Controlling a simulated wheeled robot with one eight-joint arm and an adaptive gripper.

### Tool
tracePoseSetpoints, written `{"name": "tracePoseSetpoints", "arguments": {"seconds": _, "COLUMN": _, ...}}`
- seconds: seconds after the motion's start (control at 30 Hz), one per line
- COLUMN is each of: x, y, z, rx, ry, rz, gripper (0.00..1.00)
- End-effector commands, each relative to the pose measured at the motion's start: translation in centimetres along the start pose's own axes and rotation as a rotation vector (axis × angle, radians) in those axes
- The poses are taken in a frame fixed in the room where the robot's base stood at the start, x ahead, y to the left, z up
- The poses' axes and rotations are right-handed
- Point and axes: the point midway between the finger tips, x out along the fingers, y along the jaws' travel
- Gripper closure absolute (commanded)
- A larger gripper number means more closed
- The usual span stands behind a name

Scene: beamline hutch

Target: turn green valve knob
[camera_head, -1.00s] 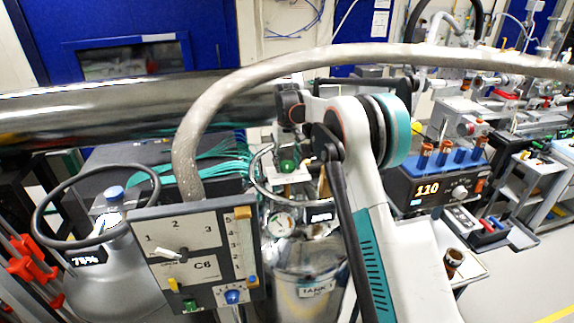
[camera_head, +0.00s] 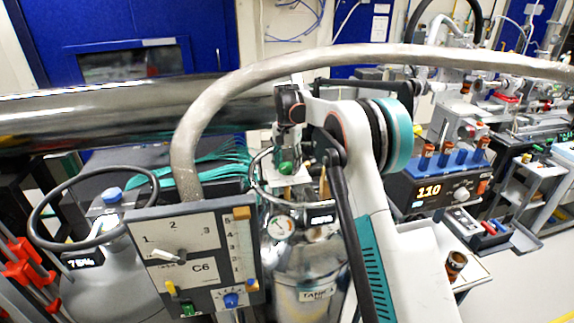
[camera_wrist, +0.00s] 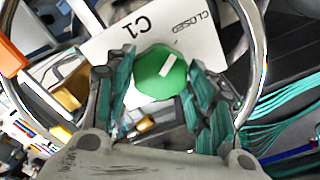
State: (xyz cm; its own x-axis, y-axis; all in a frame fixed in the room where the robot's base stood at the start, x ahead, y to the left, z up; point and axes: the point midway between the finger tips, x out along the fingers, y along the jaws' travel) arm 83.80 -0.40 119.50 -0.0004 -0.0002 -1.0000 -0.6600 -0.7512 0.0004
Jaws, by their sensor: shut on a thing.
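The green valve knob (camera_wrist: 160,72) with a white pointer mark sits on a white plate (camera_wrist: 192,38) reading "C1" and "CLOSED". The pointer is tilted. My gripper (camera_wrist: 154,84) is shut on the knob, with one teal-padded finger on each side. In the head view the knob (camera_head: 286,168) shows as a small green spot below my wrist, above the steel tank. My fingers are mostly hidden there.
A metal ring (camera_head: 254,186) surrounds the valve. A gauge (camera_head: 280,227) and steel tank (camera_head: 306,270) are below it. A C6 panel (camera_head: 205,240) stands at left front, with a thick grey hose (camera_head: 300,62) arching over my arm.

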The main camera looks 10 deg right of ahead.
Motion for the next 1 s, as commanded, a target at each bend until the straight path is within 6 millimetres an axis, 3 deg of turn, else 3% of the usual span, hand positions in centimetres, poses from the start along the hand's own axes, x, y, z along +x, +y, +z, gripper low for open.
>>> {"name": "tracePoseSetpoints", "arguments": {"seconds": 0.63, "x": -0.08, "y": -0.04, "z": -0.03, "rx": 0.048, "ry": 0.001, "rz": -0.001, "gripper": 0.74}}
{"name": "tracePoseSetpoints", "arguments": {"seconds": 0.67, "x": -0.08, "y": -0.04, "z": -0.04, "rx": 0.048, "ry": 0.002, "rz": -0.001, "gripper": 0.44}}
{"name": "tracePoseSetpoints", "arguments": {"seconds": 0.73, "x": -0.07, "y": -0.03, "z": -0.03, "rx": 0.048, "ry": 0.001, "rz": -0.001, "gripper": 0.30}}
{"name": "tracePoseSetpoints", "arguments": {"seconds": 1.0, "x": -0.03, "y": -0.02, "z": -0.01, "rx": 0.047, "ry": 0.000, "rz": -0.001, "gripper": 0.30}}
